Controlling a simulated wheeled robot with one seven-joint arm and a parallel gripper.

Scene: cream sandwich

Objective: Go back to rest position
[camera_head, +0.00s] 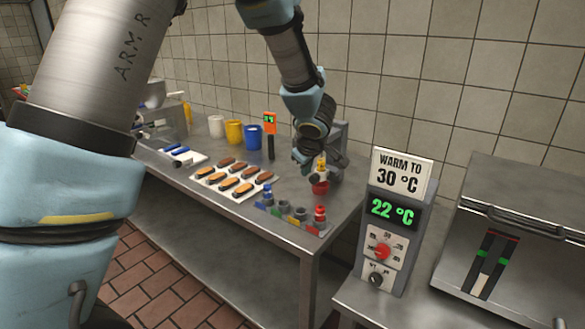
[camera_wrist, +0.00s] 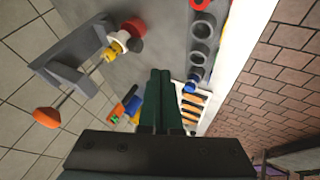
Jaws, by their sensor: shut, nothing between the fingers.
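My gripper (camera_head: 299,158) is over the right part of the steel table (camera_head: 335,215), near the wall, below my blue and grey arm. In the wrist view my gripper's dark green fingers (camera_wrist: 160,75) are together with nothing between them. A grey stand (camera_head: 338,132) with a red and yellow piece (camera_head: 320,185) is close to the gripper. The stand also shows at the left of the wrist view (camera_wrist: 68,75), apart from the fingertips. My arm hides part of the stand in the head view.
A white tray (camera_head: 238,207) holds several filled pastries. A rack with coloured pieces (camera_head: 290,212) lies at the table's front edge. Cups (camera_head: 234,132) stand at the back. A control box (camera_head: 390,225) reads 22 °C under a "WARM TO 30 °C" sign, beside a steel appliance (camera_head: 530,235).

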